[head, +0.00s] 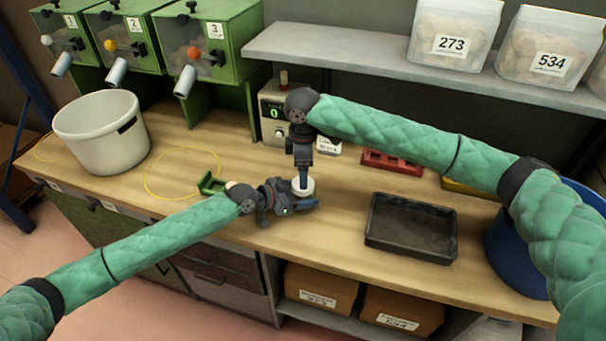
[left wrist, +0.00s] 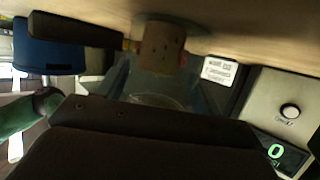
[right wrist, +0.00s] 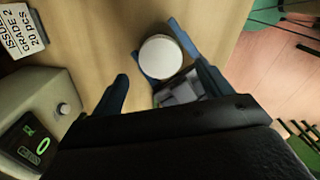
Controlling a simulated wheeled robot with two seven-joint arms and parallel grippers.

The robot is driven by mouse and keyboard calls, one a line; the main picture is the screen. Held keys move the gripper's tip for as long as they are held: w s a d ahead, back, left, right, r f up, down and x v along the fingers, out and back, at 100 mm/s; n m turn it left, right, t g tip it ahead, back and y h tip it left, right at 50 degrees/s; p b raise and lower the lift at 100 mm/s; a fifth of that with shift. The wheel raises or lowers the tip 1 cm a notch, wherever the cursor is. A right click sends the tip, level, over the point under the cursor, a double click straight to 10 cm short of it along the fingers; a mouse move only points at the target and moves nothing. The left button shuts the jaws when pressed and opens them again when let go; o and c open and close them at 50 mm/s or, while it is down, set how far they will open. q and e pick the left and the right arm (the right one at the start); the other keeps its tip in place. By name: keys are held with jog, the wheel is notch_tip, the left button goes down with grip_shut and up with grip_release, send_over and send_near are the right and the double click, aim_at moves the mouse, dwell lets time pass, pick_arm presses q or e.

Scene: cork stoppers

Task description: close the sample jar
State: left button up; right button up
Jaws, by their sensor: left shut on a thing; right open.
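My left gripper (head: 302,205) is shut on a small round thing, seemingly the sample jar (head: 303,187), with a white round top. My right gripper (right wrist: 165,85) is open and points down above the jar, with nothing held. Whether the white top is a seated lid is unclear.
A black tray (head: 408,246) stands right of the grippers. A scale (head: 275,115) reading 0 and a white label card (right wrist: 20,30) stand behind. A red rack (head: 392,163) is at the back, a white bucket (head: 103,140) at left, a blue bin (head: 515,255) at right. Front tabletop is narrow.

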aim_at(303, 195)
jog(key=shift+c, duration=0.4)
jog(key=r+n, duration=0.3)
jog(key=shift+w+d+r, duration=0.1)
jog(key=shift+d+r, duration=0.15)
jog(key=shift+r, duration=0.05)
jog(key=shift+a+n, duration=0.25)
jog(key=shift+n, duration=0.85)
jog(key=shift+f, duration=4.05)
